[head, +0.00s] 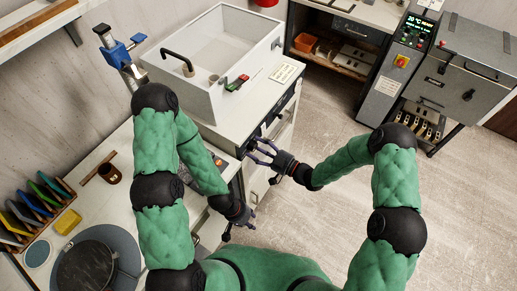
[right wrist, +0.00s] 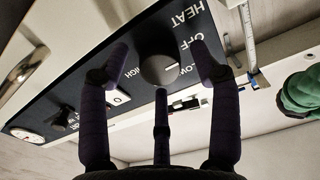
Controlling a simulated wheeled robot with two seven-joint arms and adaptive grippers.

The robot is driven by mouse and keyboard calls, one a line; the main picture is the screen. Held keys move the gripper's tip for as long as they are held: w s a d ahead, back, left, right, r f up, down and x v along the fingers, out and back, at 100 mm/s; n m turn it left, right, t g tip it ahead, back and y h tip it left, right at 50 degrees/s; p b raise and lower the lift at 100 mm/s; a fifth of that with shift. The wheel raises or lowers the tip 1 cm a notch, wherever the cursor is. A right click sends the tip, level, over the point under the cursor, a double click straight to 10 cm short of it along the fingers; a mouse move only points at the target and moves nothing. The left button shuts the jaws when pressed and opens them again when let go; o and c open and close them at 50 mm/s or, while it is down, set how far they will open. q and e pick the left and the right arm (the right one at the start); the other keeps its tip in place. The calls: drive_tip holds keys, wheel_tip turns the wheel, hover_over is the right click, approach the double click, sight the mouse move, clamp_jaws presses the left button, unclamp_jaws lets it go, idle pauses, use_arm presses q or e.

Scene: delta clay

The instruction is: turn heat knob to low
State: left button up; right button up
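The heat knob (right wrist: 158,70) is a round grey dial on a dark panel (right wrist: 85,95) in the right wrist view. Labels HEAT, OFF, LOW and HIGH are around it. Its pale pointer mark points to the right, near LOW. My right gripper (right wrist: 160,68) is open, with its three fingers spread around the knob; whether they touch it I cannot tell. In the head view, my right gripper (head: 257,153) is at the front of the white sink unit (head: 225,125), and the knob is hidden there. My left gripper (head: 240,229) is lower, open and empty.
A gauge (right wrist: 25,133) and switches (right wrist: 118,98) share the panel. The sink (head: 215,60) is above. A grey kiln-like machine (head: 465,65) stands at the back right. The floor (head: 330,115) to the right is clear. The left counter holds a wheel (head: 85,268) and tools.

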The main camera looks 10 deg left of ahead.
drive_tip(key=c, duration=1.1)
drive_tip(key=shift+m, duration=0.5)
drive_tip(key=m, duration=0.4)
drive_tip(key=shift+m, duration=0.4)
drive_tip(key=m, duration=0.5)
drive_tip(key=shift+m, duration=0.7)
drive_tip(key=o, duration=1.2)
drive_tip(key=shift+c, duration=0.2)
